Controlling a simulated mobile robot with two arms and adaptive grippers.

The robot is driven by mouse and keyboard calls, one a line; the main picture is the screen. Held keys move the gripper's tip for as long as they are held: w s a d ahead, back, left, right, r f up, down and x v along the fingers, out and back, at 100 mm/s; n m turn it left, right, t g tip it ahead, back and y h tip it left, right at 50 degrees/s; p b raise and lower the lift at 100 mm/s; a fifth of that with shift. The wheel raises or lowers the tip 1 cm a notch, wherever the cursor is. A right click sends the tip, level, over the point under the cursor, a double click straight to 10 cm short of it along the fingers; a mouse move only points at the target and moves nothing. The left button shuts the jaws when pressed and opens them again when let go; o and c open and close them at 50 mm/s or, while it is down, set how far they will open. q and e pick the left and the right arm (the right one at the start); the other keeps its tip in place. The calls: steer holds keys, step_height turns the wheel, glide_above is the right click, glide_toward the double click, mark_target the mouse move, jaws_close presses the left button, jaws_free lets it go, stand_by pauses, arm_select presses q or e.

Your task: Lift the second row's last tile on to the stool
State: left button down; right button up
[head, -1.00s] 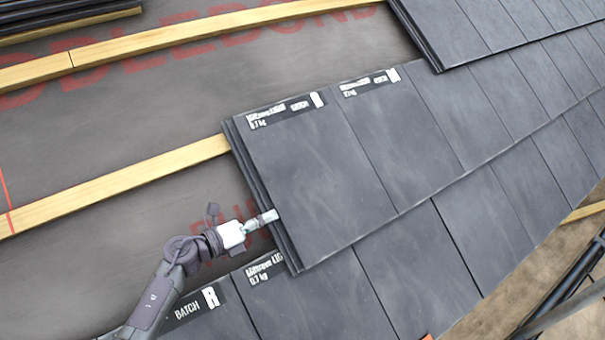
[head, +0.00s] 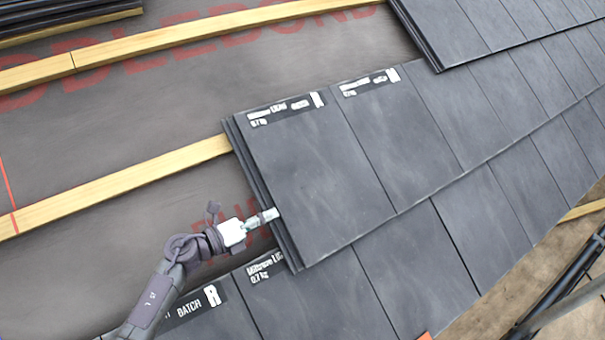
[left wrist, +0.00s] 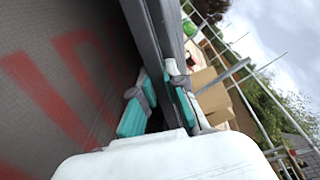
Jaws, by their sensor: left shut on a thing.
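The second row's last tile (head: 315,185) is dark grey, with a printed label strip along its upper edge. It lies in the row with its left edge over the underlay. My left gripper (head: 268,217) is at the lower part of that edge and is shut on the tile. In the left wrist view the teal-padded fingers (left wrist: 160,100) sit either side of the tile's dark edge (left wrist: 150,35). The stool is not seen in these views. My right gripper is not in view.
The neighbouring tile (head: 395,135) abuts on the right. A lower row (head: 310,300) runs beneath, and an upper row (head: 450,30) starts further right. Wooden battens (head: 120,188) cross bare underlay (head: 100,130) on the left. Dark stacked pieces (head: 70,18) lie top left. Scaffold poles (head: 570,290) stand lower right.

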arm_select(q)
steer(key=shift+w+r, duration=0.1)
steer(key=shift+r, duration=0.05)
steer(key=shift+r+h+b, duration=0.1)
steer(key=shift+h+b, duration=0.2)
steer(key=shift+b, duration=0.05)
steer(key=shift+r, duration=0.15)
steer(key=shift+d, duration=0.1)
steer(key=shift+s+r+b, duration=0.1)
steer(key=shift+s+b, duration=0.1)
steer(key=shift+b, duration=0.3)
steer(key=shift+s+r+m+h+b, duration=0.1)
steer(key=shift+r+m+h+b, duration=0.1)
steer(key=shift+m+h+b, duration=0.25)
stand_by(0.5)
